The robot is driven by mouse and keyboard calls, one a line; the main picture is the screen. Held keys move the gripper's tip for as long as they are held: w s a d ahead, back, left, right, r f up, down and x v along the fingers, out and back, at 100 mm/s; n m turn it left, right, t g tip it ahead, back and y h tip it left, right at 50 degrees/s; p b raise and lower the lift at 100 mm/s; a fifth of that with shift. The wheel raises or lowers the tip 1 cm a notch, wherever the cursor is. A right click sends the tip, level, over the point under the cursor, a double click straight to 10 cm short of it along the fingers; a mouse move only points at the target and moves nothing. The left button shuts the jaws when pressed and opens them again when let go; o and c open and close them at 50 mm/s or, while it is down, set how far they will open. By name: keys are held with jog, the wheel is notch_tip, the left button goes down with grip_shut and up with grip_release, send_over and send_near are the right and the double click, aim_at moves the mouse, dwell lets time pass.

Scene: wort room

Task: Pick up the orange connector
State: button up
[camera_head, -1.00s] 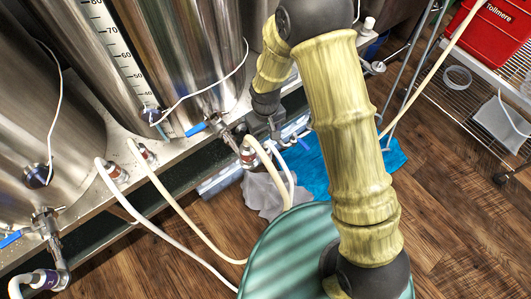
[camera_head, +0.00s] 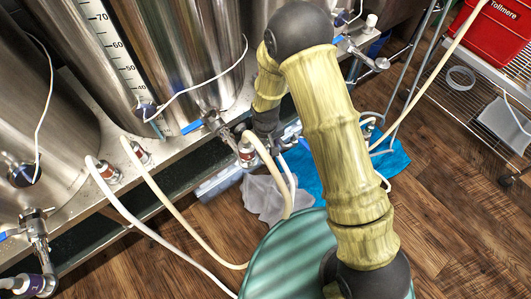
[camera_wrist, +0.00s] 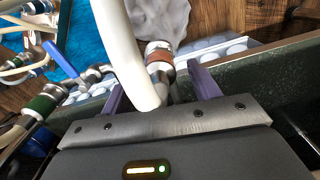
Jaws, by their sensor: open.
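The orange connector (camera_wrist: 158,55), with an orange-brown band and metal ends, shows in the wrist view just beyond and between my gripper's fingers, partly behind a white hose. In the head view, what looks like the same connector (camera_head: 247,151) sits at a tank valve, with the pale hose running down from it. My gripper (camera_wrist: 157,78) has two purple fingers, spread apart with the hose crossing between them. It is open, and I see nothing clamped in it. In the head view my arm hides the fingers.
A metal valve with a blue handle (camera_wrist: 62,60) and a green-banded connector (camera_wrist: 42,104) lie left of the fingers. Steel tanks (camera_head: 175,60) stand along the left bench. A blue cloth (camera_head: 310,178) lies on the floor. A wire cart (camera_head: 462,100) stands right.

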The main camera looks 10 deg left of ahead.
notch_tip(320, 180, down, 3)
jog(key=shift+r+b, duration=0.1)
jog(key=shift+b, duration=0.2)
jog(key=shift+c, duration=0.2)
jog(key=c, duration=1.2)
jog(key=shift+r, duration=0.1)
notch_tip(320, 180, up, 10)
jog(key=p, duration=0.4)
jog(key=shift+c, duration=0.2)
jog(key=shift+r+p, duration=2.1)
jog(key=shift+r, duration=0.15)
